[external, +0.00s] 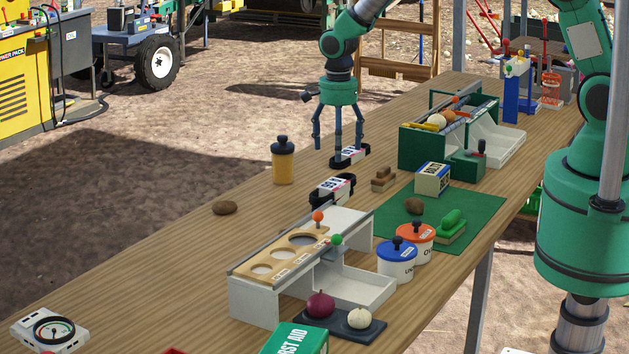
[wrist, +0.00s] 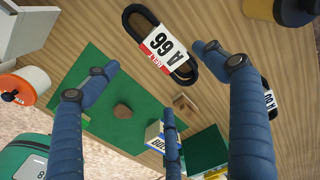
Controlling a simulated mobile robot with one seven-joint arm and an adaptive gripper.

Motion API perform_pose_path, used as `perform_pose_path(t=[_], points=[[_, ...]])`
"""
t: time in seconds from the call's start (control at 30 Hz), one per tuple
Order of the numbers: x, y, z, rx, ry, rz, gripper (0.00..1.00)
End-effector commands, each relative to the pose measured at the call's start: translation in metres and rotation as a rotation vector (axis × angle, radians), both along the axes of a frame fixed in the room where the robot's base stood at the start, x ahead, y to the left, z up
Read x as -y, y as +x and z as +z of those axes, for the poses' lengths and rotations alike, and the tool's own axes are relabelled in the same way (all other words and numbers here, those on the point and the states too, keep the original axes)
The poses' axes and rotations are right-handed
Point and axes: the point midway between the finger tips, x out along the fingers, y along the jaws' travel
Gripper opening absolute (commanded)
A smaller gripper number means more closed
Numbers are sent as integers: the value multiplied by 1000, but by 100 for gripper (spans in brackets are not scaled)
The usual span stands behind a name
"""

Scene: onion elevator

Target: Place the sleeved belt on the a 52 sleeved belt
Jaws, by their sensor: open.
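Two black belts in white paper sleeves lie on the wooden table. The nearer belt (external: 333,188) is a flat loop; its sleeve reads "A 66" in the wrist view (wrist: 165,46). The farther sleeved belt (external: 350,155) lies just beyond it, partly behind my fingers; in the wrist view it shows at the right edge (wrist: 270,100), partly covered by a finger, its label unreadable. My gripper (external: 337,150) points down over the table, fingers spread and empty, in front of the farther belt in the picture. I cannot see a label reading "A 52".
A yellow bottle (external: 283,162) and brown onion (external: 224,208) stand left. A small labelled box (external: 432,179), wooden blocks (external: 383,179) and a green mat (external: 480,207) lie right. A green divided bin (external: 415,145) stands behind; a grey sorting stand (external: 254,298) is in front.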

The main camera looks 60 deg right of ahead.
Motion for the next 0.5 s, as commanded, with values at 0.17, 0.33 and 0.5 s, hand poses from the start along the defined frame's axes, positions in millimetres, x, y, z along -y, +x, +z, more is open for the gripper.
perform_pose_path(t=[0.17,0.33,0.5], points=[[0,0,19,1,0,0,84],[0,-1,25,-1,0,0,84],[0,-1,25,-2,0,0,84]])
